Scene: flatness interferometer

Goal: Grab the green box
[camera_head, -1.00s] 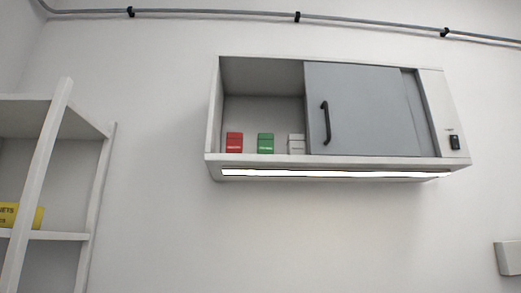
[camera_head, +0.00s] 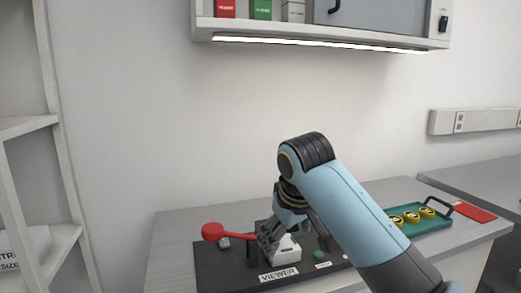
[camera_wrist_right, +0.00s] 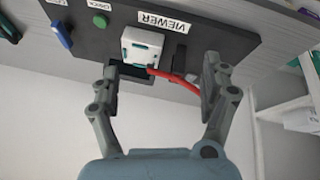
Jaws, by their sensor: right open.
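The green box (camera_head: 261,10) stands on the open left part of the wall cabinet, between a red box (camera_head: 225,8) and a whitish box (camera_head: 293,11). The top frame edge cuts these boxes off. My right gripper (camera_head: 270,238) is well below the cabinet, over the bench by the white block of the viewer. In the right wrist view the gripper (camera_wrist_right: 158,74) shows its two fingers spread wide with nothing held. The white viewer block (camera_wrist_right: 142,46) lies beyond the fingers there. The green box does not show in the wrist view. My left gripper is not in view.
The cabinet (camera_head: 320,37) has a lit strip below and a grey sliding door. On the bench are a black viewer board (camera_head: 215,270) with a red-handled part (camera_head: 213,232) and a green tray (camera_head: 432,226) of yellow pieces. White shelves (camera_head: 60,150) stand left. The wall between bench and cabinet is clear.

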